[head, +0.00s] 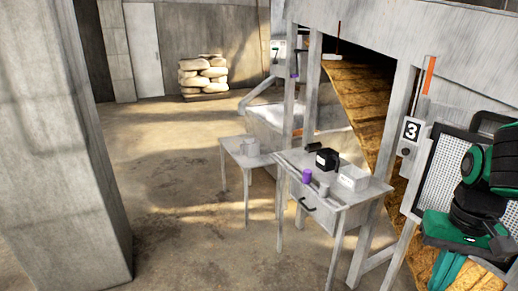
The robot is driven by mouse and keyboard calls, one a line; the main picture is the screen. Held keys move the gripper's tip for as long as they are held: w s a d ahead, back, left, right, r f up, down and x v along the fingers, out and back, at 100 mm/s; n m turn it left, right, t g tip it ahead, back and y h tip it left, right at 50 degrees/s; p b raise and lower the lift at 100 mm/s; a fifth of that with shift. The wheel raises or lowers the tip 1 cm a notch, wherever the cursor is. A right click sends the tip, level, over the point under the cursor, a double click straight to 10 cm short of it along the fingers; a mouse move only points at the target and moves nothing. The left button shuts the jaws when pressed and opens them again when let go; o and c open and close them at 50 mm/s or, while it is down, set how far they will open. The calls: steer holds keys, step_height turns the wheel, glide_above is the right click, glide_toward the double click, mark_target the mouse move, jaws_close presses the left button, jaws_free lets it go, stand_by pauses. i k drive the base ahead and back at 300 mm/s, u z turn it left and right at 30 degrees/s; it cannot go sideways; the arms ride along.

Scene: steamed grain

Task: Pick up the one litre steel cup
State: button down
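A small grey cup (324,189), plain and metal-looking, stands upright near the front edge of the metal table (345,199). A larger grey vessel (250,146) stands on the low side table (236,154) to the left. I cannot tell from size or markings which of these is the one litre steel cup. My arm (474,167), green and black, is folded at the right edge, well to the right of both vessels. Its fingertips cannot be made out, and no vessel is seen in its grasp.
A purple cup (307,175), a black device (327,159) and a white box (353,178) crowd the metal table. A concrete pillar (62,140) stands at left. Sacks (203,75) are stacked at the back. Open floor (180,200) lies between pillar and tables.

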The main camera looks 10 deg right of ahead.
mark_target(251, 147)
steer(key=u, duration=0.4)
steer(key=i, duration=1.5)
steer(key=u, duration=0.55)
steer(key=i, duration=1.1)
steer(key=z, duration=0.6)
steer(key=i, duration=1.2)
steer(key=z, duration=0.45)
